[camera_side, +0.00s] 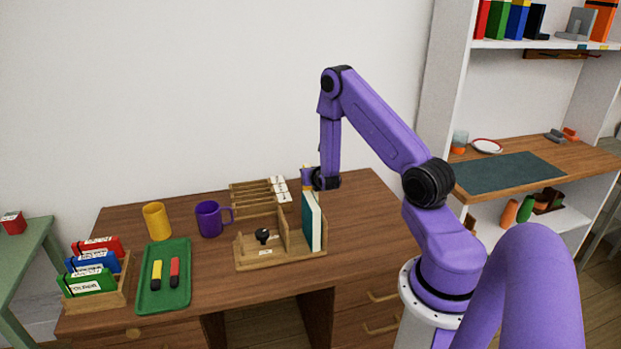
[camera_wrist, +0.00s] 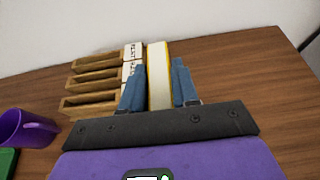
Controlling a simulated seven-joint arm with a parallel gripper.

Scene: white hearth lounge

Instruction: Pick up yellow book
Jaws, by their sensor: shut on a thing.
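The yellow book (camera_wrist: 158,85) stands upright between my two blue fingers in the wrist view, its pale page edge toward the camera and yellow cover edges at the sides. My gripper (camera_wrist: 158,68) is shut on it. The rest of the book is hidden there behind the teal book and the gripper. I cannot tell whether its lower edge touches the desk.
A teal book (camera_side: 312,222) stands in a wooden organizer (camera_side: 280,262) just in front of my gripper. A slatted wooden rack (camera_side: 255,190) is close to the left. A purple mug (camera_side: 208,219), yellow cup (camera_side: 156,222) and green tray (camera_side: 165,295) stand farther left. The desk's right side is clear.

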